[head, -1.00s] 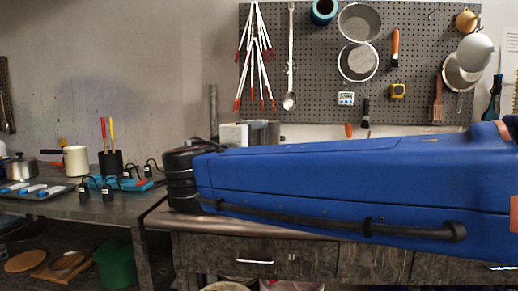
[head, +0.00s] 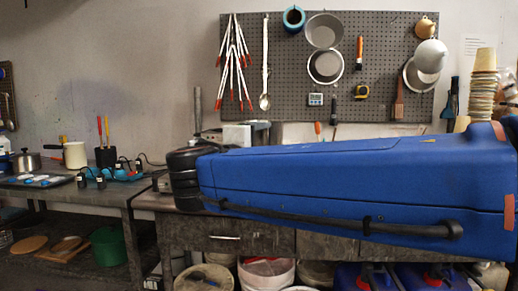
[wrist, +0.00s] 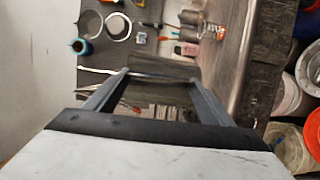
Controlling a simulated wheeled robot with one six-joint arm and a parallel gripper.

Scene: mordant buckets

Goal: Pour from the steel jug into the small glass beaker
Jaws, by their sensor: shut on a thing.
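My gripper (wrist: 159,78) shows in the wrist view, its two grey fingers reaching forward with a dark, shiny steel surface between them. This looks like the steel jug (wrist: 160,95), and the fingers are shut on it. Its rim, spout and contents cannot be made out. A small clear glass vessel with orange in it (wrist: 213,31) stands on the bench beyond the fingers, possibly the small glass beaker; it is apart from the gripper. In the head view my blue arm hides the gripper, the jug and much of the bench top.
A pegboard (head: 290,80) with hanging tools covers the wall behind the bench (head: 225,238). A side table (head: 60,198) at left holds a pot (head: 26,162), a tray and small bottles. Buckets (head: 266,272) stand under the bench. A stack of cups (head: 483,85) is at right.

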